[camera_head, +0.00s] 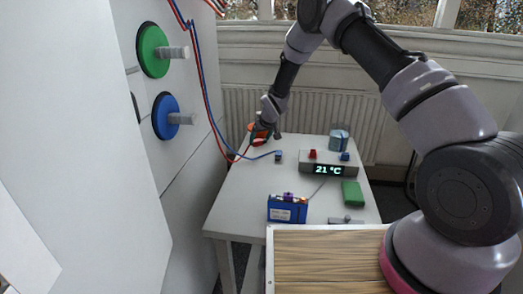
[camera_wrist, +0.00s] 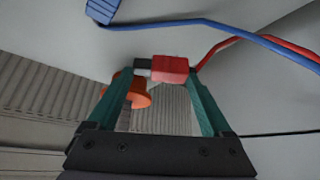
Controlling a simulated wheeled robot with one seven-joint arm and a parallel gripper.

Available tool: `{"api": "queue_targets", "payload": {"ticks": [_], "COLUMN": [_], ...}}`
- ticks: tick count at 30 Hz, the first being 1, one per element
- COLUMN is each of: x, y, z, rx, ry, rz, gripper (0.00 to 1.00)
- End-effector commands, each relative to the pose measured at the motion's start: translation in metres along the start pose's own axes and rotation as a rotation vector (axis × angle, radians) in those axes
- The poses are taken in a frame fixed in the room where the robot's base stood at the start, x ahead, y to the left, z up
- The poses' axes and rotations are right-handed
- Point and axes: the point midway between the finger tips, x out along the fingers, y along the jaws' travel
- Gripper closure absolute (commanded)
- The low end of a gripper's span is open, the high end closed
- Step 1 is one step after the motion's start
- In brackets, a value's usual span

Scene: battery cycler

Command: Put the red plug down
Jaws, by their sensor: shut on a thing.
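The red plug (camera_wrist: 170,69), with a grey end and a red cable, sits between the green fingertips of my gripper (camera_wrist: 161,80) in the wrist view. My gripper is shut on it. In the head view, my gripper (camera_head: 261,136) is over the far left corner of the white table (camera_head: 238,194), and the red plug (camera_head: 258,143) shows small at its fingertips. I cannot tell whether the plug touches the table. The blue plug (camera_head: 279,156), on a blue cable, lies on the table; it also shows at the top of the wrist view (camera_wrist: 103,10).
An orange round thing (camera_wrist: 134,93) is close behind my gripper. A display box (camera_head: 327,169) reading 21 °C, a blue battery pack (camera_head: 287,211), a green block (camera_head: 352,193) and a jar (camera_head: 339,140) are on the table. Green (camera_head: 152,49) and blue (camera_head: 163,115) discs with grey handles are on the left cabinet.

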Motion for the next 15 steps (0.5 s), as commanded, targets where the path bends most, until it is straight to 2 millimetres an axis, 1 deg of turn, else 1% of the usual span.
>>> {"api": "queue_targets", "payload": {"ticks": [1,5,11,15], "x": [0.006,0.016,0.042,0.046], "y": [0.0,0.0,0.0,0.0], "z": [0.004,0.011,0.027,0.029], "rx": [-0.001,-0.001,0.0,0.001], "ry": [0.0,-0.001,-0.001,0.002], "rz": [0.0,0.0,0.0,0.0], "gripper": [0.73,0.73,0.73,0.73]}}
